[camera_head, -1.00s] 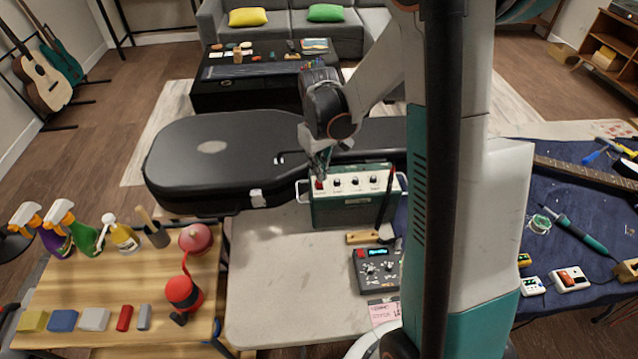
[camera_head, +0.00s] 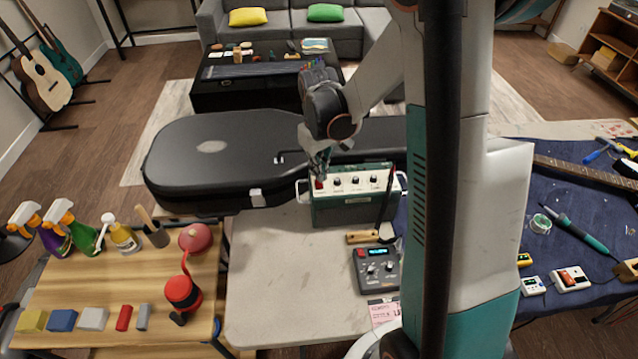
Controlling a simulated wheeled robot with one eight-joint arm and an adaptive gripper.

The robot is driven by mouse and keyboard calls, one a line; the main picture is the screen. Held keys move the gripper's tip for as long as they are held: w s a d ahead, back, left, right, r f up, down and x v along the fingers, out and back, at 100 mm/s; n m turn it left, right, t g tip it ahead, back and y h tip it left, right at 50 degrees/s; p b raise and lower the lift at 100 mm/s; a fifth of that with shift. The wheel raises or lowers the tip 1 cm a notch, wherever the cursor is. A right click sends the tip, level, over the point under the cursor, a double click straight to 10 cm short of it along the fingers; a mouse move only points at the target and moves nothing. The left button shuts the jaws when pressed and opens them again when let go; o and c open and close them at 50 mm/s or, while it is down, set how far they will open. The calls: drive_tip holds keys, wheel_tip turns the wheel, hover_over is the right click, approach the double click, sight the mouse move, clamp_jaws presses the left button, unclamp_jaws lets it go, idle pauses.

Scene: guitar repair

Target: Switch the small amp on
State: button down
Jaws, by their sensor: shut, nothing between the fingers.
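The small amp (camera_head: 345,215) is a dark green box with a pale control panel on the middle table, in front of the guitar case. The panel has a red switch (camera_head: 320,184) at its left end and several dark knobs to the right of it. My gripper (camera_head: 319,174) is shut and empty, pointing down at the left end of the panel. Its tips are at or just above the red switch. I cannot tell whether they touch it, or which way the switch is set.
A black guitar case (camera_head: 215,160) lies behind the amp. A grey pedal (camera_head: 377,268) and a wood-handled brush (camera_head: 362,237) lie in front of it. A dark upright thing (camera_head: 388,200) stands at its right front. The pale table (camera_head: 275,270) is clear at front left.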

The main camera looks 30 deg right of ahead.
drive_tip(key=shift+f+b, duration=0.7)
drive_tip(key=shift+f, duration=0.2)
idle(0.4)
drive_tip(key=shift+r, duration=0.15)
drive_tip(key=shift+r+p, duration=2.35)
drive_tip(key=shift+r, duration=1.05)
drive_tip(key=shift+a+r, duration=0.1)
drive_tip(key=shift+r, duration=0.1)
drive_tip(key=s+a+r+t+b, duration=0.1)
drive_tip(key=s+a+r+t, duration=0.2)
drive_tip(key=s+a+r, duration=0.2)
drive_tip(key=s+a+r+m+t+b, duration=0.1)
drive_tip(key=s+a+r+t, duration=0.3)
drive_tip(key=s+r, duration=0.4)
drive_tip(key=shift+s+a+r, duration=0.2)
drive_tip(key=shift+s+a, duration=0.65)
drive_tip(key=shift+s, duration=1.3)
